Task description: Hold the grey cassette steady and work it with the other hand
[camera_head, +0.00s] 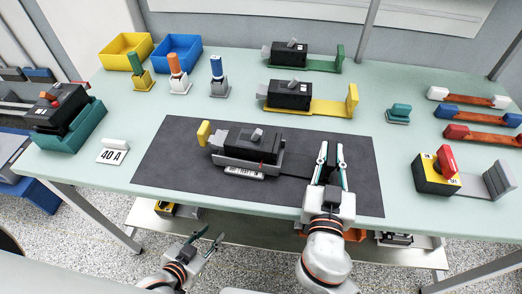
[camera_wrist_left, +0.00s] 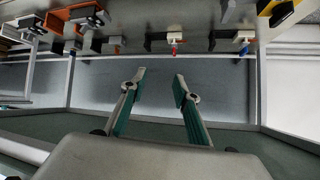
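The grey cassette (camera_head: 236,162) lies on the dark mat, with a black breaker (camera_head: 252,142) seated in it. The breaker has a small grey lever on top, and a yellow end piece (camera_head: 204,133) stands at the left. A white label is on the cassette's front. My right gripper (camera_head: 331,150) is open over the mat, to the right of the cassette and apart from it, with nothing between its fingers. My left gripper (camera_head: 208,236) is open and empty, in front of the table's front edge. Its open fingers (camera_wrist_left: 160,78) also show in the left wrist view.
A "40 A" card (camera_head: 112,156) lies left of the mat (camera_head: 160,165). A teal tray (camera_head: 75,133) holds another black unit. Yellow (camera_head: 122,64) and blue (camera_head: 184,62) bins stand behind. A yellow-black block with a red lever (camera_head: 437,178) stands right. The mat's left part is clear.

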